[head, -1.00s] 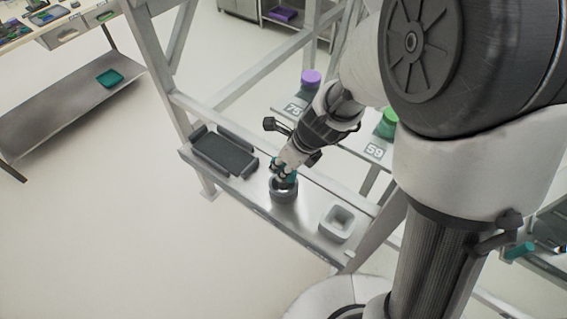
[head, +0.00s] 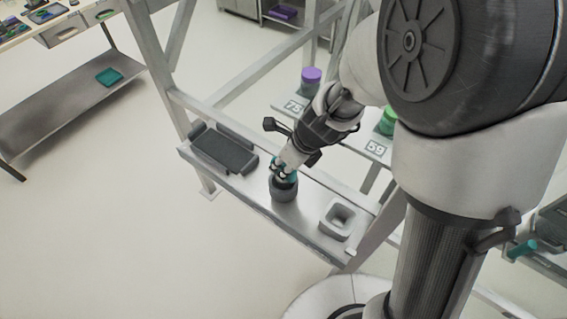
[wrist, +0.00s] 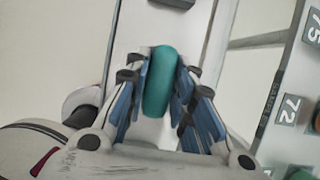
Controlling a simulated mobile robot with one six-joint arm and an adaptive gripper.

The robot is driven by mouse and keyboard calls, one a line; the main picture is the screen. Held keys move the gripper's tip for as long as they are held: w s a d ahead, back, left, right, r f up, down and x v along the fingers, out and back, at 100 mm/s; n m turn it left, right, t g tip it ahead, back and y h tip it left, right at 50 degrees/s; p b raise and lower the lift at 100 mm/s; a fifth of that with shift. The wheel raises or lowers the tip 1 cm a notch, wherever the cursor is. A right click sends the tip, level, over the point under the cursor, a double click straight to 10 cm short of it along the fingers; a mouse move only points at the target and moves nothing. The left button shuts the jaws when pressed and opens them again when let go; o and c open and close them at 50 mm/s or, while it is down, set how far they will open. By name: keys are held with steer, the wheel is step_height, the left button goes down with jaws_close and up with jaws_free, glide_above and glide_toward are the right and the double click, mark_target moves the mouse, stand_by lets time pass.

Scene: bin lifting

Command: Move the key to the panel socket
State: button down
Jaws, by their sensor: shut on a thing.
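The key shows a teal rounded handle (wrist: 160,82) upright between my fingers in the wrist view. My gripper (wrist: 160,100) is shut on it, with the blue-lined fingers pressing from both sides. In the head view my gripper (head: 284,170) points down over a dark round cup-like piece (head: 283,192) on the metal shelf. A little teal shows at the fingertips just at its top. I cannot tell whether this round piece is the socket or part of the key. The key's lower end is hidden.
On the shelf (head: 311,225), a dark tray (head: 224,153) lies left of my gripper and a pale square holder (head: 340,218) stands right. Frame posts rise at both ends. Behind are a purple-topped jar (head: 311,76) and a green one (head: 388,122).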

steer(key=shift+f+b, duration=0.5)
steer(key=shift+f, duration=0.15)
stand_by(0.3)
steer(key=c, duration=1.3)
jaws_free()
steer(key=shift+o, duration=0.6)
steer(key=o, duration=0.5)
steer(key=shift+c, duration=0.2)
steer(key=shift+r, duration=0.15)
step_height(320, 180, up, 9)
steer(key=p, duration=0.9)
steer(key=shift+p, duration=0.35)
